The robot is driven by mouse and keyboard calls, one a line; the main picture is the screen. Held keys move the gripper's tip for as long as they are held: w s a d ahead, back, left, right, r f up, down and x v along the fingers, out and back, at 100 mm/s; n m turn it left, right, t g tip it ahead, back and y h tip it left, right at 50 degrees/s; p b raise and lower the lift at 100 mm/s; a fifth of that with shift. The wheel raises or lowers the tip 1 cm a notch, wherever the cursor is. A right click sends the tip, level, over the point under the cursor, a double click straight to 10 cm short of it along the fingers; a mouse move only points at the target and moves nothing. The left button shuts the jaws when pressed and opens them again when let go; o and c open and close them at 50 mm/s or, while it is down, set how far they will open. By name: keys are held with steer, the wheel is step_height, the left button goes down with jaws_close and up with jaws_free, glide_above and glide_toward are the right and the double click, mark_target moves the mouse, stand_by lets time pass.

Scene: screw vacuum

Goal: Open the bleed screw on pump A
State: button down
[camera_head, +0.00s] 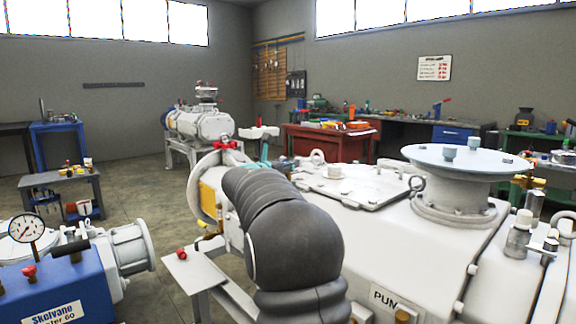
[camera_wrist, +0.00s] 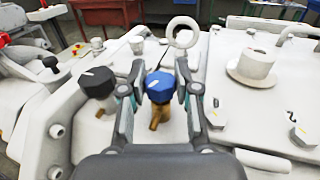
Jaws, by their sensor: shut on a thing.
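In the wrist view my gripper (camera_wrist: 160,72) has one finger on each side of a screw with a blue knob (camera_wrist: 158,80) and is shut on that knob. The knob has a white mark on top and a brass spout (camera_wrist: 158,115) below it, pointing toward the camera. A similar screw with a black knob (camera_wrist: 97,84) stands just left of the left finger, outside the grip. A large white pump (camera_head: 345,188) fills the right, with a partly hidden label (camera_head: 385,298).
A metal lifting ring (camera_wrist: 181,32) stands just behind the gripper. A flanged white port (camera_wrist: 252,68) and bolted covers are to the right. Another white pump (camera_head: 200,122) and workbenches stand farther back.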

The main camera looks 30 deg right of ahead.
steer(key=shift+f+n+t+y+b, duration=0.1)
steer(key=shift+n+t+y+b, duration=0.2)
steer(key=shift+t+b, duration=0.15)
steer(key=n+t+y+b, duration=0.1)
steer(key=t+b, duration=0.1)
steer(key=n+t+y+b, duration=0.1)
steer(key=n+t+b, duration=0.1)
steer(key=b, duration=0.1)
steer(key=shift+s+f+y, duration=0.1)
steer(key=shift+f+y, duration=0.05)
steer(key=shift+y, duration=0.25)
steer(key=shift+n+t+y+b, duration=1)
steer(key=shift+y+b, duration=0.1)
steer(key=shift+b, duration=0.15)
steer(key=shift+r, duration=0.3)
steer(key=c, duration=0.8)
jaws_free()
steer(key=v, duration=1.1)
steer(key=shift+s+a, duration=0.1)
steer(key=shift+s, duration=0.35)
